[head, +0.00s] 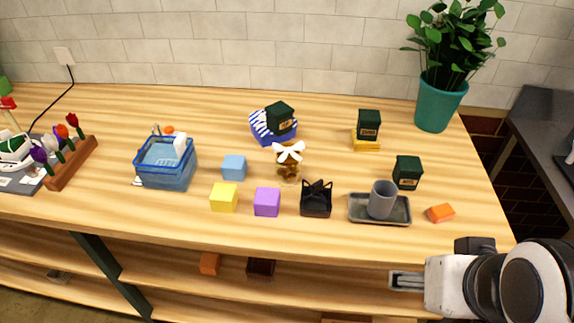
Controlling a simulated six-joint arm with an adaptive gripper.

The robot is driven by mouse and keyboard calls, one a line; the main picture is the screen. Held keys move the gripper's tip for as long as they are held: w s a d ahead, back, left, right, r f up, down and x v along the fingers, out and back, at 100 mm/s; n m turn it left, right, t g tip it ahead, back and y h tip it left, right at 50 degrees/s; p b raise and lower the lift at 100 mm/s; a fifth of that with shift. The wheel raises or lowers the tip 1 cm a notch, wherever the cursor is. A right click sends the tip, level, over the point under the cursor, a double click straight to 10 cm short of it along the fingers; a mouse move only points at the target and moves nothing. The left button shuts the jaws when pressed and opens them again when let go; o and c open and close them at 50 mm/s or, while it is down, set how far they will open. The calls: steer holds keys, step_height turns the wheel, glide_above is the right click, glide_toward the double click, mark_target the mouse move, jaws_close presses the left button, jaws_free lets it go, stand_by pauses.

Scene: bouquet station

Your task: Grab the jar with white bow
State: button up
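The jar with the white bow (289,171) stands upright near the middle of the wooden table. It is small and clear, with brown contents, and the white bow sits at its top. My gripper (404,281) is at the lower right, by the table's front edge, well to the right and front of the jar and apart from it. Its fingers are small in the picture, and I cannot tell whether they are open or shut. Nothing shows between them.
A black cat-eared holder (316,199), purple block (267,202) and light blue block (234,167) stand near the jar. Behind it is a blue striped dish (260,133) bearing a dark green box (280,117). A grey cup (381,199) stands on a tray (361,213) to the right.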

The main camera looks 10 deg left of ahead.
steer(key=shift+o, duration=0.6)
steer(key=shift+w, duration=0.1)
steer(key=w+a+n+t, duration=0.1)
steer(key=w+a+t, duration=0.15)
steer(key=w, duration=0.95)
steer(key=n+t+y, duration=0.2)
steer(key=t+y, duration=0.1)
glide_toward(290, 163)
steer(key=d, duration=0.8)
steer(key=w+a+f, duration=0.1)
steer(key=a, duration=0.1)
steer(key=w+a+f+t+y, duration=0.1)
steer(key=a, duration=0.1)
steer(key=w+a+f+n+y, duration=0.1)
steer(key=a, duration=0.1)
steer(key=shift+a+t, duration=0.25)
steer(key=shift+t, duration=0.1)
steer(key=shift+w+a+f+t+y, duration=0.1)
steer(key=shift+a+f+t+y, duration=0.1)
steer(key=shift+a, duration=0.25)
steer(key=shift+w+a+f+t+y, duration=0.1)
steer(key=shift+a+f+y, duration=0.15)
steer(key=shift+a, duration=0.2)
steer(key=shift+n, duration=0.3)
steer(key=shift+w, duration=0.1)
steer(key=shift+x, duration=1.2)
